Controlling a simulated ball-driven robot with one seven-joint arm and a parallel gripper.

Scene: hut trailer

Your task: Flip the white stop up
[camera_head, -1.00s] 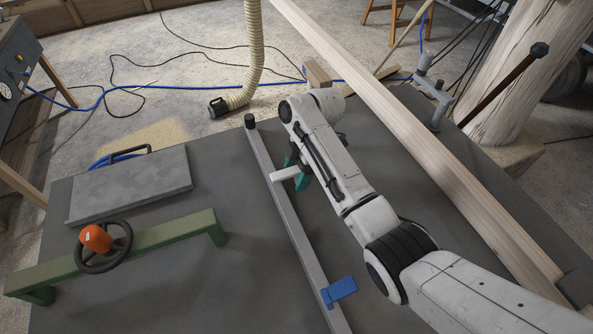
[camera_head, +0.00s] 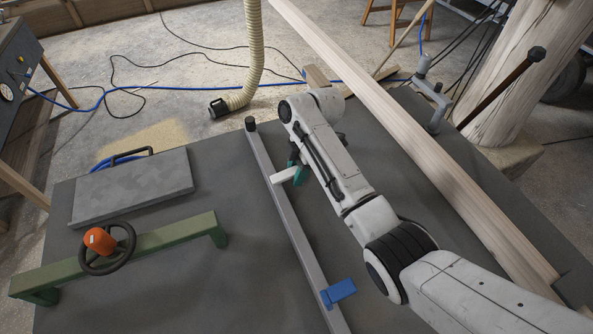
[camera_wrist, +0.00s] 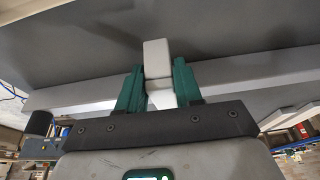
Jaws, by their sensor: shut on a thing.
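The white stop (camera_head: 286,174) is a short pale block on the long grey rail (camera_head: 306,252). In the head view it sticks out to the right of the rail, toward my gripper (camera_head: 298,170). In the wrist view the white stop (camera_wrist: 157,58) stands between the two green fingers of my gripper (camera_wrist: 159,88), which are shut on it. The grey rail (camera_wrist: 80,98) runs across behind the fingers. In the head view my arm hides part of the fingers.
A blue stop (camera_head: 340,291) sits near the rail's front end. A long wooden beam (camera_head: 430,150) lies right of my arm. At left are a grey plate (camera_head: 135,187) and a green bar (camera_head: 160,240) with a black handwheel (camera_head: 107,265).

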